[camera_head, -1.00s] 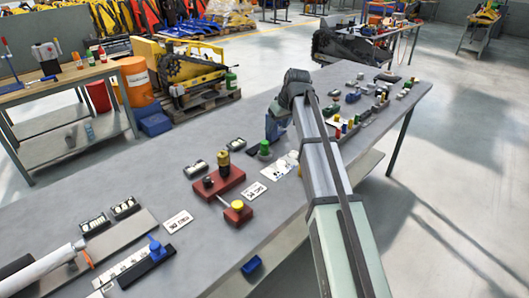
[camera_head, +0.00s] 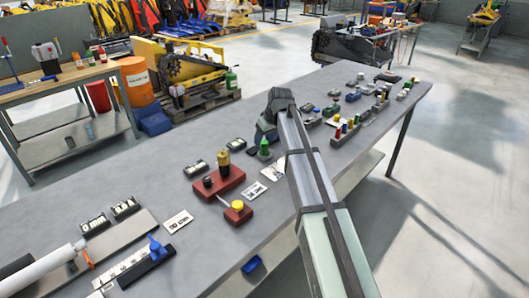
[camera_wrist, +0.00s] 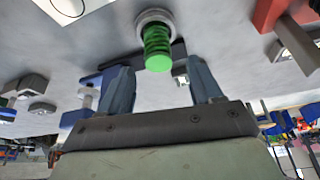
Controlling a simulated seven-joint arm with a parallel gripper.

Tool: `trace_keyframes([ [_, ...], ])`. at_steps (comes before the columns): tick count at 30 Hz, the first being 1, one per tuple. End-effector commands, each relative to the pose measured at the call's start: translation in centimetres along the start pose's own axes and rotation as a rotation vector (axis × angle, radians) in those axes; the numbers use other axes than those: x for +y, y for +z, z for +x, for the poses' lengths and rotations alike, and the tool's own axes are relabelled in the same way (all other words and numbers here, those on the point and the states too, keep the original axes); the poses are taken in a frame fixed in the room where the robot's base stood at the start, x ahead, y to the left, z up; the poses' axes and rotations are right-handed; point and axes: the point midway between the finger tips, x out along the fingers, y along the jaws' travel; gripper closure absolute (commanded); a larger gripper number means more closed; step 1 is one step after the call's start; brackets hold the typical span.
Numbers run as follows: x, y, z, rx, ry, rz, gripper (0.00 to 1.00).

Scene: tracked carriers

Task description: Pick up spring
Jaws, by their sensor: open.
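The spring (camera_wrist: 157,45) is a green coil. In the wrist view it sits in a round grey holder (camera_wrist: 155,17), just beyond my open fingers. In the head view the green spring (camera_head: 265,146) stands upright on the grey table, right beside my gripper (camera_head: 264,135). In the wrist view my gripper (camera_wrist: 162,90) has its two blue-grey fingers spread apart. The spring shows above the gap between them, and nothing is held. In the head view my wrist hides part of the fingers.
A red block with posts (camera_head: 220,182) stands left of the spring on the grey table (camera_head: 130,190). White cards (camera_head: 256,190) lie close by. Several small parts (camera_head: 345,125) stand to the right. A blue-based fixture (camera_wrist: 88,100) is near my left finger in the wrist view.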

Motion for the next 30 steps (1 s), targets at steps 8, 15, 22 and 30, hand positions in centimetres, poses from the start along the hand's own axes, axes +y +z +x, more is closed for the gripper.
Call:
trace_keyframes([
  [8, 0.1, 0.3, 2.4, -0.002, -0.001, 0.000, 0.36],
  [15, 0.1, 0.3, 5.0, -0.001, 0.000, 0.000, 0.36],
  [22, 0.1, 0.3, 5.1, 0.000, 0.000, 0.000, 0.36],
  [30, 0.1, 0.3, 5.1, 0.000, 0.000, 0.000, 0.61],
])
